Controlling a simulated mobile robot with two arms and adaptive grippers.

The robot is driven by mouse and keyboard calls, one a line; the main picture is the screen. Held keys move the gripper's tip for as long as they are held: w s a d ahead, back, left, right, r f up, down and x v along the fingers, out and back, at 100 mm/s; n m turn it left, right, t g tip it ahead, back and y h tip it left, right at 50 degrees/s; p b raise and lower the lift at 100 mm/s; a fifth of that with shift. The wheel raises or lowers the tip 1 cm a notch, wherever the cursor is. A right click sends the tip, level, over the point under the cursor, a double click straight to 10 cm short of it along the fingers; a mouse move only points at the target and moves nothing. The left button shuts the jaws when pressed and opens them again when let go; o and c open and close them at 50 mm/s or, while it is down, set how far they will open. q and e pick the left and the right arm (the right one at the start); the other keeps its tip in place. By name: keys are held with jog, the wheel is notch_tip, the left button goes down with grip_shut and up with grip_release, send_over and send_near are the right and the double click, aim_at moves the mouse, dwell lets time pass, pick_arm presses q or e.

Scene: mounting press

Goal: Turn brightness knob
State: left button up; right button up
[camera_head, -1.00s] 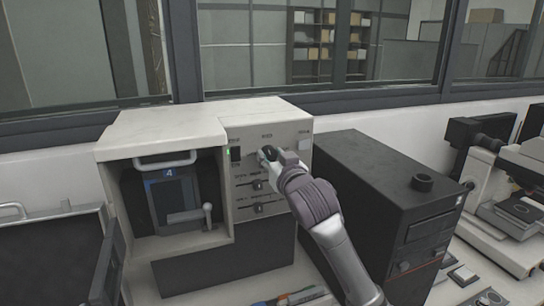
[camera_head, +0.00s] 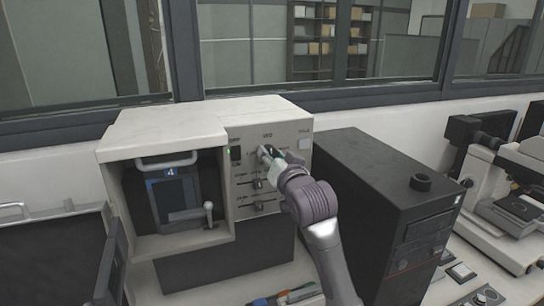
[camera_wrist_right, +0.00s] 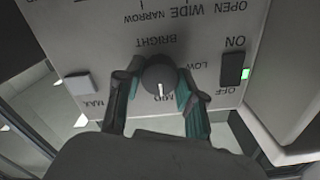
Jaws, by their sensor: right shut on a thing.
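The lettering is upside down in the right wrist view. The knob's white mark points down in that view, toward MID. My right gripper (camera_wrist_right: 160,88) is shut on the knob, one finger on each side. In the head view my right gripper (camera_head: 270,153) is at the upper part of the panel and mostly hides the knob. My left gripper is not in view.
An ON/OFF switch (camera_wrist_right: 234,70) with a green light sits beside the knob. Two slider controls (camera_head: 258,184) lie below it in the head view. A black computer case (camera_head: 375,180) stands close on the right, with a microscope (camera_head: 525,175) beyond.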

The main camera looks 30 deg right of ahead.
jog(key=o, duration=1.1)
jog(key=shift+w, duration=0.1)
jog(key=shift+o, duration=0.2)
jog(key=v, duration=1.2)
